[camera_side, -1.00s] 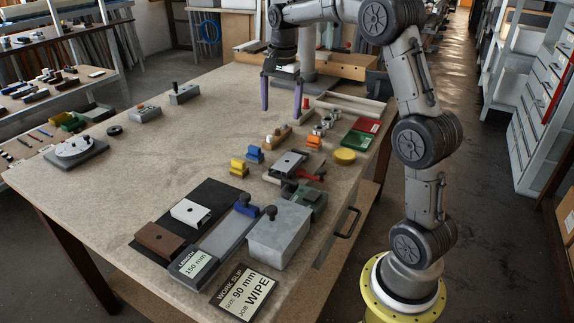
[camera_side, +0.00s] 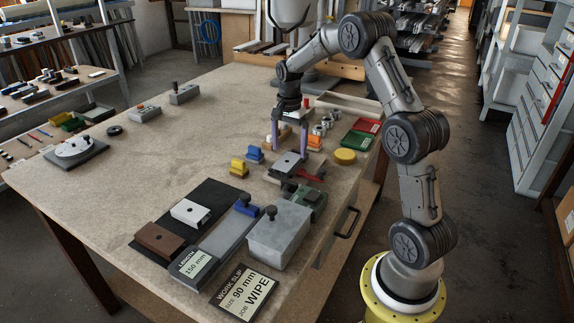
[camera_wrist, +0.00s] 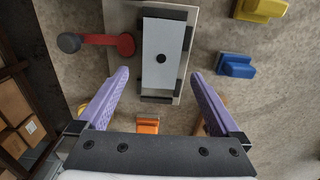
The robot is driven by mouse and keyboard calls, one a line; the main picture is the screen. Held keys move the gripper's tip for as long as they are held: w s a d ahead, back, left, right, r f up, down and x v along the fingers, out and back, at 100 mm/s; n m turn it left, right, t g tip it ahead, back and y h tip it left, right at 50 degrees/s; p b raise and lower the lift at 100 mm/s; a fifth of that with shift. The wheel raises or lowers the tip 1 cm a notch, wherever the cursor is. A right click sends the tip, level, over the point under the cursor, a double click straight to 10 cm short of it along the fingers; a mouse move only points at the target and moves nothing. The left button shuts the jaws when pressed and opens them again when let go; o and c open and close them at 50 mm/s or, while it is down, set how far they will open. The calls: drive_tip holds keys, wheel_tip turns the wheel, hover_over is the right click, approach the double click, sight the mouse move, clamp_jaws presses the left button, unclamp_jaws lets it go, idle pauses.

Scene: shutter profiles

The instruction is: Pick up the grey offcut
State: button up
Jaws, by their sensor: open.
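The grey offcut (camera_side: 289,160), a flat light-grey piece with a dark hole, lies in a pale fixture with dark blocks at its edges. In the wrist view the grey offcut (camera_wrist: 163,40) shows beyond my fingertips, its length pointing away from the gripper. My gripper (camera_side: 290,149) points down over the far part of the fixture, with its two purple fingers open. In the wrist view the gripper (camera_wrist: 159,75) is empty, with a finger on either side of the offcut's line. I cannot tell the exact height of the fingertips above it.
A red clamp handle (camera_wrist: 110,40) reaches the fixture's side. Yellow (camera_wrist: 262,8) and blue (camera_wrist: 236,65) blocks stand nearby, and an orange block (camera_wrist: 147,125) lies between the fingers' bases. A grey lidded box (camera_side: 278,235) and a black mat (camera_side: 222,190) are nearer the front.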

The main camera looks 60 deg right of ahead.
sight(289, 159)
wheel_tip(289, 159, down, 4)
drive_tip(key=shift+d+f, duration=0.1)
drive_tip(key=shift+c, duration=0.3)
drive_tip(key=c, duration=1.4)
